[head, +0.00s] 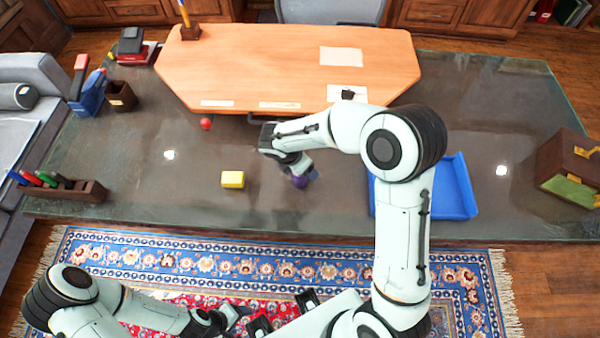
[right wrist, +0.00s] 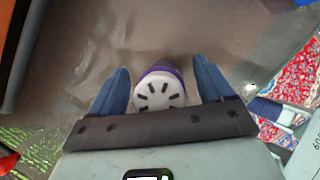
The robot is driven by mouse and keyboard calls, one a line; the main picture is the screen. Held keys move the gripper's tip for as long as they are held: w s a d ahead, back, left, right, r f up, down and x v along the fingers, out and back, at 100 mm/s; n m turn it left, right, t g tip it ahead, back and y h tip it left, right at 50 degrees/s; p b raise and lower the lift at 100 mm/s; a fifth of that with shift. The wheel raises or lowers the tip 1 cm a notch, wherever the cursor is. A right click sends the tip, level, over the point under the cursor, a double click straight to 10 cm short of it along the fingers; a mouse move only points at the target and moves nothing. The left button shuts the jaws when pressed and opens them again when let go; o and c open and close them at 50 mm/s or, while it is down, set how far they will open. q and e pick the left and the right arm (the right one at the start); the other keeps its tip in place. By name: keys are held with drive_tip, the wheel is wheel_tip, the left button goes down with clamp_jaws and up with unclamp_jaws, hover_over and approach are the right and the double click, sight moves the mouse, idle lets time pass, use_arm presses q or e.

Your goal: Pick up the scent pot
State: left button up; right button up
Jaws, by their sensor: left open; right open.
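The scent pot is purple with a white, dark-slotted lid; it stands on the glass desk, mostly covered by my right gripper in the head view (head: 300,182). In the right wrist view the pot (right wrist: 160,88) sits between the two blue fingers of my right gripper (right wrist: 161,68). The fingers are open, with a gap on each side of the pot; its lower body is hidden. My left gripper (head: 234,316) is open and empty, low over the rug, away from the desk.
On the glass desk (head: 130,205) are a yellow block (head: 232,179), a red ball (head: 206,124), a blue tray (head: 457,190) partly behind my right arm, a pen holder (head: 60,188) and a brown box (head: 570,170). A raised wooden top (head: 270,65) lies behind.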

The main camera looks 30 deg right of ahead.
drive_tip(key=c, duration=1.2)
drive_tip(key=shift+r, duration=0.1)
